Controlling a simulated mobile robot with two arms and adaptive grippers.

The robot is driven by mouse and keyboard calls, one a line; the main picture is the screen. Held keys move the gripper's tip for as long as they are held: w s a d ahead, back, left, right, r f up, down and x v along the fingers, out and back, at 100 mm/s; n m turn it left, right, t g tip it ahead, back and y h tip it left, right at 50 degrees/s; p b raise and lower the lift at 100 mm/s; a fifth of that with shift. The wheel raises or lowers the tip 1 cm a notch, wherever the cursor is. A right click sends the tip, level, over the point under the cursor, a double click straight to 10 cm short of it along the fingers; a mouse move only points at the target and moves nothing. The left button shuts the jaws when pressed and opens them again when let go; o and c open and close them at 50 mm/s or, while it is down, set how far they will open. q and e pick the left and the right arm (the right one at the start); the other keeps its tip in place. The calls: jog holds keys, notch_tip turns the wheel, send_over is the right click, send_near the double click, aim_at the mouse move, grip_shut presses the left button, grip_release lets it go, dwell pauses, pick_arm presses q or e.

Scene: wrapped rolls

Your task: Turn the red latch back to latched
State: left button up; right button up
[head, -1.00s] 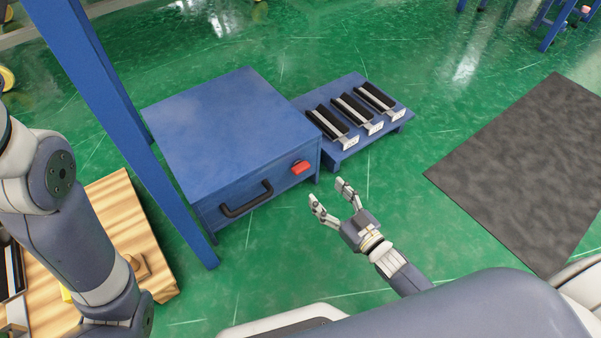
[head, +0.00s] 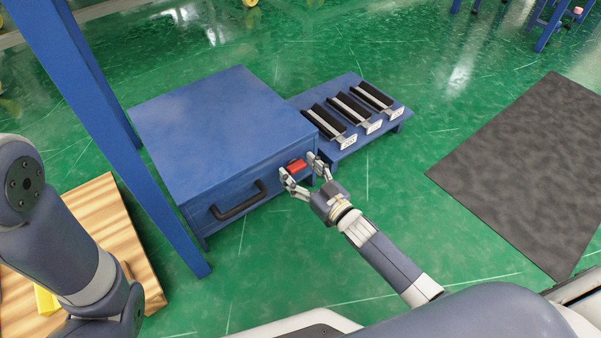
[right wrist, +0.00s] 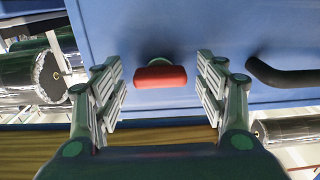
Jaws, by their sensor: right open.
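The red latch (head: 297,166) sits on the front face of the blue cabinet (head: 222,130), near its right end. In the right wrist view the latch (right wrist: 160,77) is a red bar lying crosswise on a round grey-green mount. My right gripper (head: 302,170) is open, with its two fingers on either side of the latch. In the right wrist view the fingers (right wrist: 162,92) stand apart from the latch, with a gap on each side. My left arm shows at the left of the head view, but its gripper is out of view.
A black handle (head: 238,202) is on the cabinet front, left of the latch; it is close to a finger in the right wrist view (right wrist: 285,75). A blue post (head: 160,215) rises at left.

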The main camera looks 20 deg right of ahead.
jog(key=shift+c, duration=0.2)
jog(key=c, duration=1)
